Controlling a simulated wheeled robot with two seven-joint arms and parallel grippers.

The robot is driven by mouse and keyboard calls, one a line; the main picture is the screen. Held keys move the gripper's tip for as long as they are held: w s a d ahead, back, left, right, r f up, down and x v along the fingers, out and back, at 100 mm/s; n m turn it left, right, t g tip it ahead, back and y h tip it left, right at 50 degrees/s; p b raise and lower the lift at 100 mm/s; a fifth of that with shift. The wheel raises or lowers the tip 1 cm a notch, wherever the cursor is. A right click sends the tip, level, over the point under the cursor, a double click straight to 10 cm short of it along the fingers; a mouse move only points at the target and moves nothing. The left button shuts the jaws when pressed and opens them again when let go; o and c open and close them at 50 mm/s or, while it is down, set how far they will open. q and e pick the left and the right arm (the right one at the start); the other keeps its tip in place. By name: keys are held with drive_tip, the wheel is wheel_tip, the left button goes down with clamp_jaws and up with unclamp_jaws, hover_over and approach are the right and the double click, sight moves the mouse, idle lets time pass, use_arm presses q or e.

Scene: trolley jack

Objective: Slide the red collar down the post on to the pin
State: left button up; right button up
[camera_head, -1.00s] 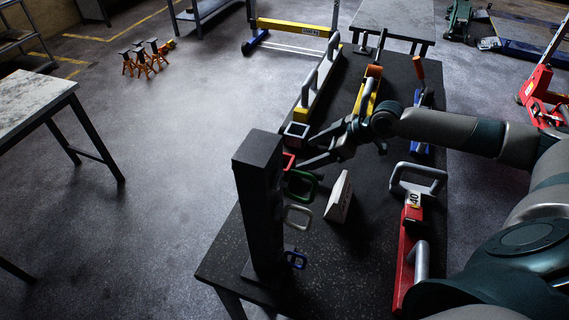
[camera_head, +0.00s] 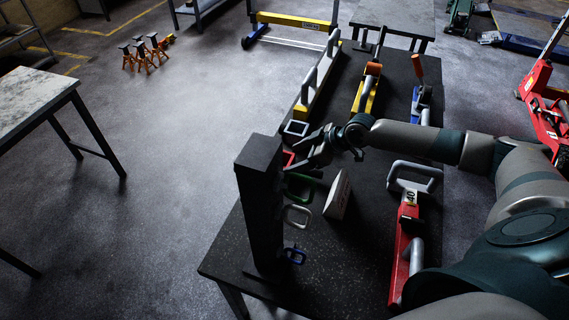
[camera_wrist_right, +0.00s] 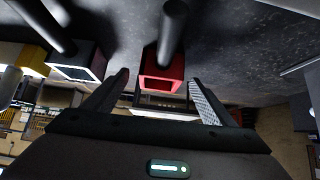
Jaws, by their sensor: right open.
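The red collar (camera_head: 288,158) is mostly hidden in the head view, behind the black post (camera_head: 258,205) and my gripper. In the right wrist view the red collar (camera_wrist_right: 162,72) is a square, hollow piece, and a dark round bar (camera_wrist_right: 172,28) meets it. My right gripper (camera_head: 300,158) is open at the collar. In the wrist view its two fingers (camera_wrist_right: 158,82) stand on either side of the red collar with gaps, apparently not touching it. I cannot make out the pin. My left gripper is not in view.
A white-edged square piece (camera_head: 296,128) lies beyond. A white block (camera_head: 337,195) and red jack (camera_head: 404,250) stand on the dark table (camera_head: 350,265).

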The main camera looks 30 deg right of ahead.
sight(284, 161)
drive_tip(key=shift+w+a+f+p, duration=0.1)
drive_tip(key=shift+w+a+p, duration=0.15)
drive_tip(key=shift+a+p, duration=0.1)
drive_tip(key=p+x, duration=0.1)
drive_tip(key=x, duration=0.2)
drive_tip(key=shift+p, duration=0.3)
drive_tip(key=shift+w+a+f, duration=0.15)
drive_tip(key=shift+w+f, duration=0.05)
drive_tip(key=shift+f, duration=0.25)
drive_tip(key=shift+r, duration=0.1)
drive_tip(key=c, duration=1.6)
drive_tip(key=shift+r, duration=0.1)
